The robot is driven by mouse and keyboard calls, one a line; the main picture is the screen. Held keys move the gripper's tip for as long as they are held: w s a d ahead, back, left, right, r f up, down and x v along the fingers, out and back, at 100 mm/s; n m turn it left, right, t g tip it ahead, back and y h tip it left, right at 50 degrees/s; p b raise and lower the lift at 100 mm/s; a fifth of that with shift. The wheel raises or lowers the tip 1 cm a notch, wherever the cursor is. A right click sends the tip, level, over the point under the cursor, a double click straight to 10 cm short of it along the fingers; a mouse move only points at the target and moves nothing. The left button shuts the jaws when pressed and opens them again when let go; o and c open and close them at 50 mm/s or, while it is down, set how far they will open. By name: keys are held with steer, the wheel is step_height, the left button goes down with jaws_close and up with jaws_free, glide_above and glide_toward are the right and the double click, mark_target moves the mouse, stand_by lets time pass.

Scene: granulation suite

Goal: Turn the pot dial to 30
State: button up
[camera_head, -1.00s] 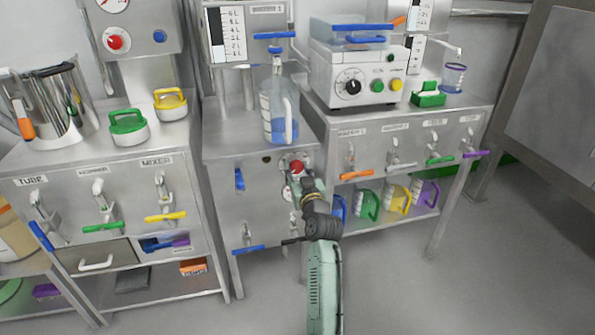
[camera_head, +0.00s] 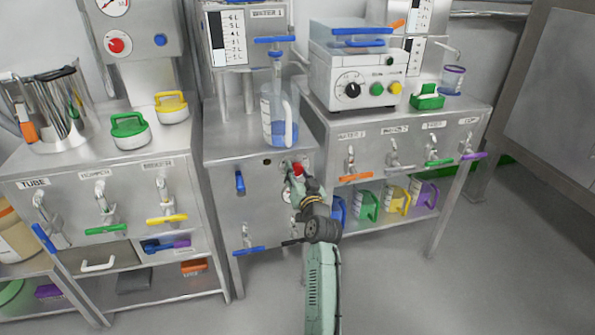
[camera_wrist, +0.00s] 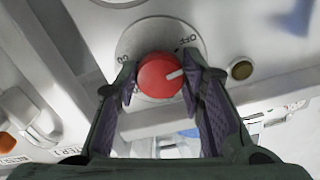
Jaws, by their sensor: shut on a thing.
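The pot dial, a round red knob (camera_wrist: 160,76) with a white pointer line, sits on a pale round plate (camera_wrist: 135,38). The plate is marked OFF at the upper right, with partly hidden numbers on the left. The pointer is turned to the right and slightly up, below the OFF mark. My gripper (camera_wrist: 159,84) has one finger on each side of the knob and is shut on it. In the head view the red knob (camera_head: 298,169) shows at the tip of my gripper, on the front of the middle cabinet (camera_head: 222,160).
A clear jug (camera_head: 280,118) with blue liquid stands on the cabinet above the dial. A blue handle (camera_head: 240,181) is on the front panel left of it. Coloured jugs (camera_head: 369,205) stand on a shelf at right. The floor in front is clear.

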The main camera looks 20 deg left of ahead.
steer(key=m+p, duration=0.1)
steer(key=m, duration=0.2)
steer(key=shift+r+m+p, duration=0.15)
steer(key=shift+m+p, duration=0.15)
steer(key=shift+m, duration=0.1)
steer(key=shift+m+p, duration=0.85)
steer(key=shift+m, duration=0.95)
steer(key=o, duration=1.1)
steer(key=shift+o, duration=0.2)
steer(key=v, duration=1.2)
